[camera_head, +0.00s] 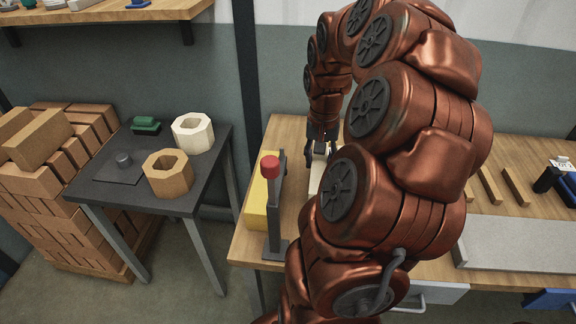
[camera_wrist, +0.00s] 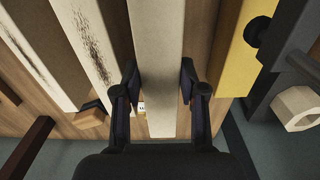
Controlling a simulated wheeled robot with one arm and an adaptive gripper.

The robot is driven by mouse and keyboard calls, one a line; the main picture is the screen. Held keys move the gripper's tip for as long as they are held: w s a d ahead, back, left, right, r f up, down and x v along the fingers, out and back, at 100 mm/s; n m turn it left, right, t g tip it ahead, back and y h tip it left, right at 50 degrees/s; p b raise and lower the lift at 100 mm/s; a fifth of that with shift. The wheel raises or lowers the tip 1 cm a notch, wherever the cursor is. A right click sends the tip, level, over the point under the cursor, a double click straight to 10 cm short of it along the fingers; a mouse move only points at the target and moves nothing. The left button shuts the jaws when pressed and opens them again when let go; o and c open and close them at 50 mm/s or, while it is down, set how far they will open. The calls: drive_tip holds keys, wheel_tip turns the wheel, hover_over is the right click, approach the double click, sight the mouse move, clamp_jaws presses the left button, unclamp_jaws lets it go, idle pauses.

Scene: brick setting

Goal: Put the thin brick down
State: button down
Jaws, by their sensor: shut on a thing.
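In the wrist view, my gripper (camera_wrist: 158,82) is shut on the thin brick (camera_wrist: 158,45), a long pale grey-beige bar held between its two fingers. The bar runs away from the palm and its near end shows just ahead of the palm. In the head view, my gripper (camera_head: 320,148) is over the wooden workbench (camera_head: 283,128), with a pale piece (camera_head: 317,181) below it, partly hidden by my arm. I cannot tell whether the brick touches the bench.
A yellow block (camera_head: 256,206) and a dark upright fixture with a red knob (camera_head: 270,166) stand left of my gripper. Pale dark-stained boards (camera_wrist: 88,45) lie left in the wrist view. A grey slab (camera_head: 520,256) and wooden strips (camera_head: 489,186) lie on the bench's right.

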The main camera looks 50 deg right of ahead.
drive_tip(key=f, duration=0.3)
drive_tip(key=shift+w+a+p, duration=0.15)
drive_tip(key=shift+w+p, duration=0.05)
drive_tip(key=shift+p, duration=0.2)
drive_tip(key=w+a+f+p, duration=0.1)
drive_tip(key=w+a+p, duration=0.1)
drive_tip(key=w+a, duration=0.2)
drive_tip(key=shift+w+p, duration=0.3)
drive_tip(key=shift+w, duration=0.75)
drive_tip(key=shift+a+f, duration=0.1)
drive_tip(key=shift+f, duration=0.2)
drive_tip(key=c, duration=0.7)
unclamp_jaws()
drive_tip(key=shift+o, duration=0.2)
drive_tip(key=shift+r, duration=0.1)
wheel_tip(320, 180, up, 12)
drive_tip(key=b, duration=0.2)
